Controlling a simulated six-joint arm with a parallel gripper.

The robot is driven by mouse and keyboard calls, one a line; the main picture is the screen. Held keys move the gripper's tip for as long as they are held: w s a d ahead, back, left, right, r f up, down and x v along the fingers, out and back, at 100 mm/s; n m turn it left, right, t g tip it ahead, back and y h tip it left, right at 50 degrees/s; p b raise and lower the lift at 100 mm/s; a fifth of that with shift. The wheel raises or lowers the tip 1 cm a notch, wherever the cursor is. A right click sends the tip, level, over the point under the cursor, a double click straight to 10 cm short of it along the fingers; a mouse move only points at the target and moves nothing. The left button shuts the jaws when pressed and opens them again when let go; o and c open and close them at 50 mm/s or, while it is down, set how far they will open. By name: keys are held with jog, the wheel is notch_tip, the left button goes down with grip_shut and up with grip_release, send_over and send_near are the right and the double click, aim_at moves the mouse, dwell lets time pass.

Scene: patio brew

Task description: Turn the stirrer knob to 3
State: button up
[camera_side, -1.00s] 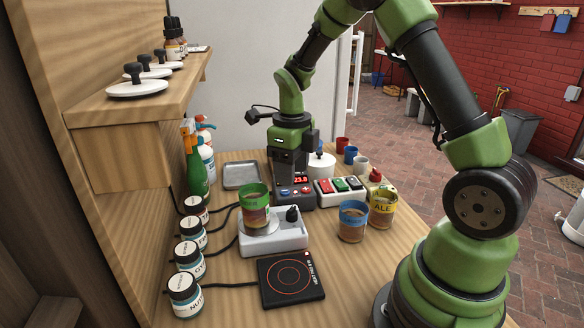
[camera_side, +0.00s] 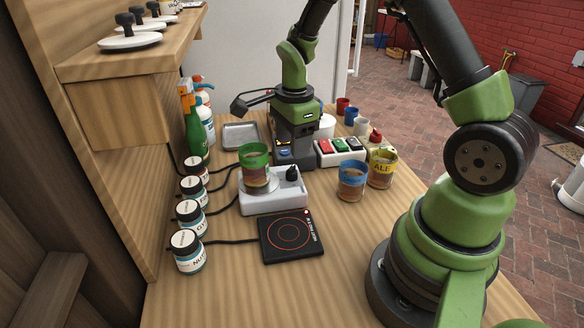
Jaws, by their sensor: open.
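The stirrer is a white box (camera_side: 270,197) on the wooden bench. Its black knob (camera_side: 292,173) stands on the right part of its top; the number it points to is too small to read. A green-rimmed cup (camera_side: 256,172) of brown liquid stands on the left part of the stirrer. My gripper (camera_side: 295,150) points down just behind and above the knob, as seen here, apart from it. It is open and seems empty; its fingertips are hard to make out against the grey device (camera_side: 290,160) behind the stirrer.
A black hotplate (camera_side: 291,236) lies in front of the stirrer. Several labelled jars (camera_side: 188,251) line the left. A blue-rimmed cup (camera_side: 351,184) and a yellow ALE cup (camera_side: 382,170) stand to the right. A button box (camera_side: 340,150) is behind them.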

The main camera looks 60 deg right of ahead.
aim_at(292, 168)
notch_tip(292, 168, down, 7)
jog(key=shift+w+d+f, duration=0.1)
jog(key=shift+w+f, duration=0.05)
jog(key=c, duration=0.9)
